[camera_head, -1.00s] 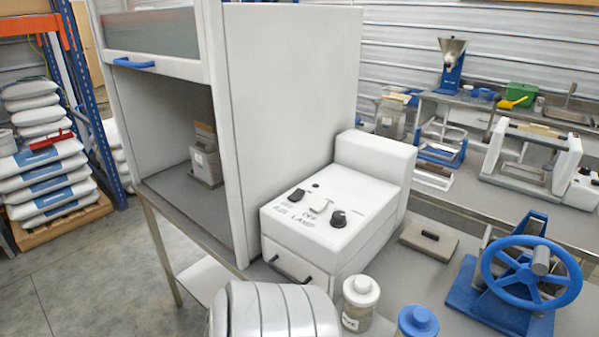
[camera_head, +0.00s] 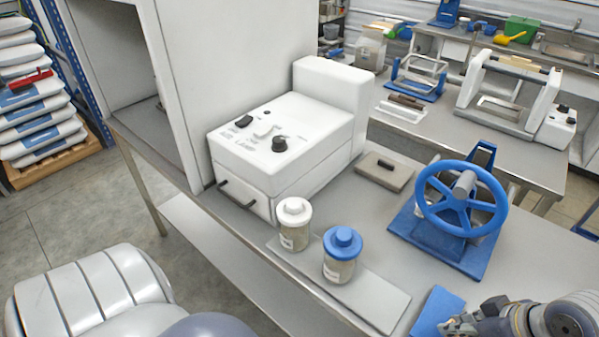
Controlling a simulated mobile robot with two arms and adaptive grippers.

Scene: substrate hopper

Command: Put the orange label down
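I cannot make out an orange label in the head view. My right gripper (camera_head: 462,322) shows at the bottom right edge, beside a flat blue piece (camera_head: 436,310) on the bench. It is partly cut off by the frame, and I cannot tell whether its fingers are open or hold anything. My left arm shows at the bottom left, but its gripper is out of view.
A jar with a white lid (camera_head: 294,226) and one with a blue lid (camera_head: 342,256) stand on a grey mat (camera_head: 375,300). Behind are a white control box (camera_head: 290,140), a flat block with a dark handle (camera_head: 384,172) and a blue handwheel (camera_head: 462,200).

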